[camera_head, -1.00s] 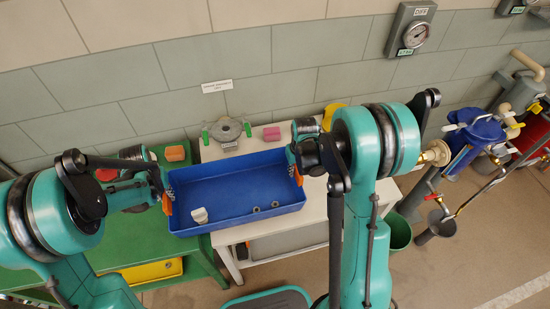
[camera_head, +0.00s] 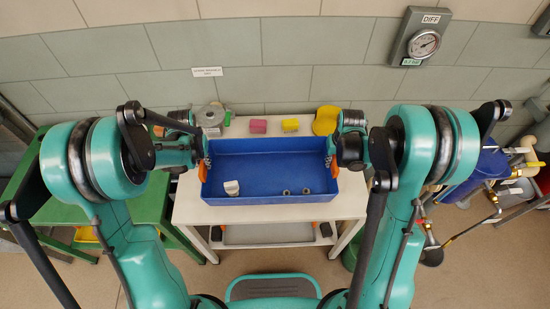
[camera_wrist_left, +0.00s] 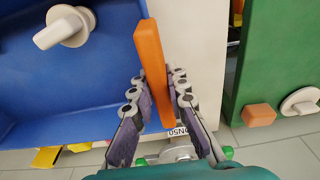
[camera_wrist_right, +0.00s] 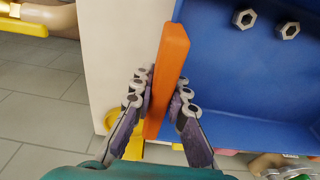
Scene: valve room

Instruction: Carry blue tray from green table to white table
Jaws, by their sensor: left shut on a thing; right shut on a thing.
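The blue tray (camera_head: 268,160) is over the white table (camera_head: 188,205) in the head view. I cannot tell whether it touches the top. It holds a white fitting (camera_head: 232,187) and two grey nuts (camera_head: 296,191). My left gripper (camera_head: 205,160) is shut on the tray's left orange handle (camera_wrist_left: 152,70). My right gripper (camera_head: 331,160) is shut on its right orange handle (camera_wrist_right: 168,75). The green table (camera_head: 60,208) is at the left, partly hidden by my left arm.
Behind the tray on the white table are a grey valve part (camera_head: 211,118), a pink block (camera_head: 258,126), a yellow block (camera_head: 290,125) and a yellow object (camera_head: 326,120). A tiled wall with a gauge (camera_head: 423,43) is behind. Pipework with a blue body (camera_head: 487,168) is at the right.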

